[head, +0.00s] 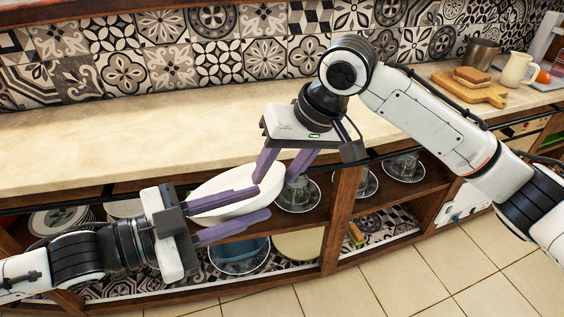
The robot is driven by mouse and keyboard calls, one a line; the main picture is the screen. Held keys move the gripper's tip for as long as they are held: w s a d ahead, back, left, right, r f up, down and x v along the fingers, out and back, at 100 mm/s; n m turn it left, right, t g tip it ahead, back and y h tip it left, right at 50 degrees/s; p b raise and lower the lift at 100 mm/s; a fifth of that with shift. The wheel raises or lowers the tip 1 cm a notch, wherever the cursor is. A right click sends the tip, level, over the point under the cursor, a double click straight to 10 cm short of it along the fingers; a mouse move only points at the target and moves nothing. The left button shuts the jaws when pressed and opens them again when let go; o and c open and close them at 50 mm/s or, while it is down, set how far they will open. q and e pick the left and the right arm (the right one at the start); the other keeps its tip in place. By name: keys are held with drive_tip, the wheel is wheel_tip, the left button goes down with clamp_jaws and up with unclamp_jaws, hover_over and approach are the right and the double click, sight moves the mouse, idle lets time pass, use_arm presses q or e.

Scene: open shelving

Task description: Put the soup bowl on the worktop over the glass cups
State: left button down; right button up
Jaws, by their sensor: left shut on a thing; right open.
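The white soup bowl (222,184) is in the middle of the head view, tilted, in front of the shelf opening below the worktop. My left gripper (264,202) is shut on the bowl, its purple fingers reaching across it from the left. My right gripper (275,180) is open, its fingers pointing down by the bowl's right end; I cannot tell if they touch it. The beige worktop (120,150) runs behind and above. Glass cups stand on saucers on the shelf below it: one (298,190) right of the bowl, others (404,166) farther right.
A cutting board with bread (470,88), a white jug (517,69) and a metal pot (481,54) stand at the worktop's right end. The worktop's left and middle are clear. Plates (60,219) and a blue dish (238,252) sit on the shelves. A wooden upright (341,215) divides the shelving.

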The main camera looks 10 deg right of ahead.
use_arm(q)
drive_tip(key=shift+r, duration=0.1)
use_arm(e)
clamp_jaws()
use_arm(q)
drive_tip(key=c, duration=1.7)
unclamp_jaws()
use_arm(e)
drive_tip(key=shift+r, duration=0.1)
use_arm(q)
drive_tip(key=o, duration=0.3)
